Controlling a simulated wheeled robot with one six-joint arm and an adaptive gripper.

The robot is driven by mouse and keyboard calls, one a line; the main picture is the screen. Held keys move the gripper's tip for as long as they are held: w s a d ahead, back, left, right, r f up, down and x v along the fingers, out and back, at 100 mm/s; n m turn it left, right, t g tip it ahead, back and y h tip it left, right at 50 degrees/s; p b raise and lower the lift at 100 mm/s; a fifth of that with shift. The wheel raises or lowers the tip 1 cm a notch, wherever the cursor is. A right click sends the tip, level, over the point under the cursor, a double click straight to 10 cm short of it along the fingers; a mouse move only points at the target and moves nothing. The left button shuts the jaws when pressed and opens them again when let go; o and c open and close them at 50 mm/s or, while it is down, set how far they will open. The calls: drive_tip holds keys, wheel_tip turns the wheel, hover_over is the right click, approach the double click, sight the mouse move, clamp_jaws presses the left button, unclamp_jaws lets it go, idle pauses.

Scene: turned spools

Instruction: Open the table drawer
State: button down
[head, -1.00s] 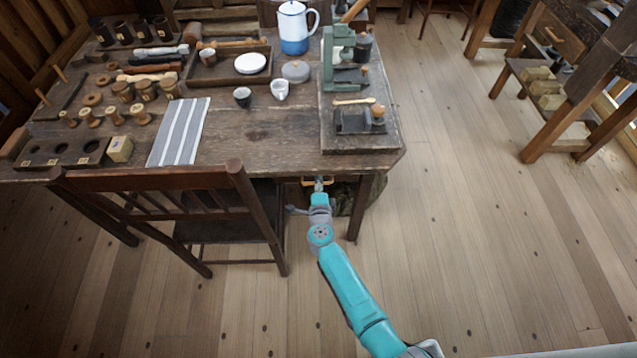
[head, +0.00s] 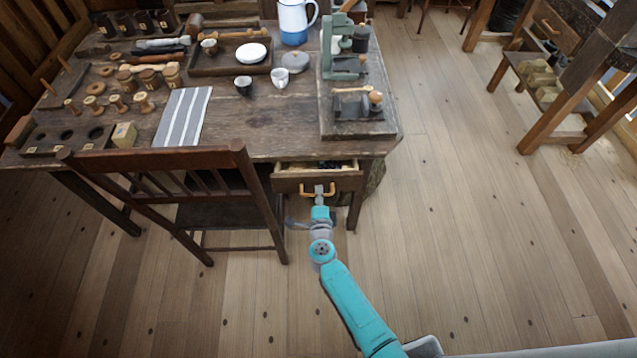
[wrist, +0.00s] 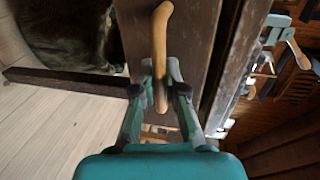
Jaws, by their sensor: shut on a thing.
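The table drawer (head: 290,184) is pulled partway out from under the front edge of the wooden table (head: 262,147). Its open top shows a pale inside with something dark in it. A light wooden handle (head: 329,189) is on the drawer front. My gripper (head: 318,190) is shut on this handle. In the wrist view, the fingers (wrist: 160,88) close on both sides of the curved handle (wrist: 161,30), against the dark drawer front (wrist: 205,45).
A wooden chair (head: 160,162) stands just left of the drawer, close to my arm. A table leg (head: 355,208) is on the right below the drawer. The floor to the right (head: 450,200) is clear.

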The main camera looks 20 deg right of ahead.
drive_tip(key=f+v, duration=0.2)
drive_tip(key=v, duration=1)
drive_tip(key=shift+s+f, duration=0.3)
drive_tip(key=shift+a, duration=0.1)
drive_tip(key=c, duration=1.2)
unclamp_jaws()
drive_tip(key=v, duration=1.2)
